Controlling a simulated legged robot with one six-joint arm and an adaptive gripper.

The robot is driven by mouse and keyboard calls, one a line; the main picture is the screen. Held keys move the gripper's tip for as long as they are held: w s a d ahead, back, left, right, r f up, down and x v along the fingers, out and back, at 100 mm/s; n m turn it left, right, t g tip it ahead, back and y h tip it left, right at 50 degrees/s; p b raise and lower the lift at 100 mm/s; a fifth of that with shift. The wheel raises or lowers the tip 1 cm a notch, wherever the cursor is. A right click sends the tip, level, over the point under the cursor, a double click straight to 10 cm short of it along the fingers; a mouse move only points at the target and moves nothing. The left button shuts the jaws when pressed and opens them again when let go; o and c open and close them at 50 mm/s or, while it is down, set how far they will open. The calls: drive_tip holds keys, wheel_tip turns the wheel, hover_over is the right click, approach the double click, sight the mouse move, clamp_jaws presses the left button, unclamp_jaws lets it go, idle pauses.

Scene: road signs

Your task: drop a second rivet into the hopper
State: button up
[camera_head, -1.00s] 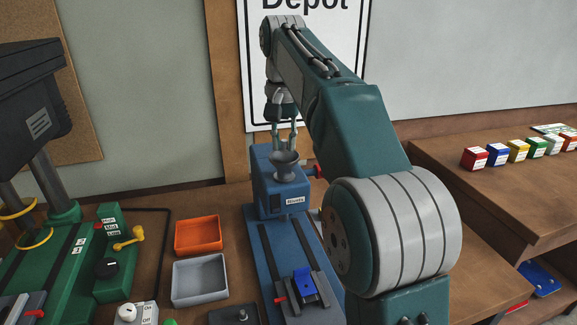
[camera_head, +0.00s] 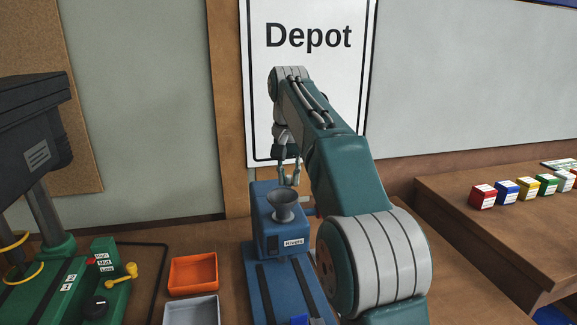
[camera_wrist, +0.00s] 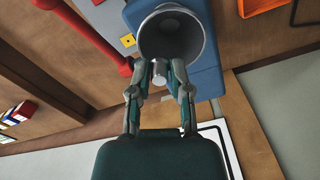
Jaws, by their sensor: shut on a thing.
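The hopper (camera_head: 283,208) is a grey funnel on top of a blue machine (camera_head: 272,240) labelled "Rivets". In the wrist view the hopper's round mouth (camera_wrist: 172,30) opens just beyond my fingertips. My gripper (camera_head: 289,184) points down, just behind and slightly right of the funnel in the head view. In the wrist view my gripper (camera_wrist: 159,76) is shut on a small grey rivet (camera_wrist: 159,71), which shows at the lower edge of the funnel mouth. The rivet is too small to make out in the head view. The inside of the funnel is dark, with no contents distinguishable.
An orange tray (camera_head: 193,273) and a grey tray (camera_head: 190,311) lie left of the blue machine. A green machine (camera_head: 62,290) with a yellow crank stands farther left. A red bar (camera_wrist: 88,35) juts from the blue machine. Several coloured boxes line the right bench.

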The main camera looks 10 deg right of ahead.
drive_tip(key=shift+d+f, duration=0.25)
drive_tip(key=shift+f, duration=0.9)
drive_tip(key=o, duration=0.8)
drive_tip(key=shift+a, duration=0.15)
drive_tip(key=shift+r, duration=0.15)
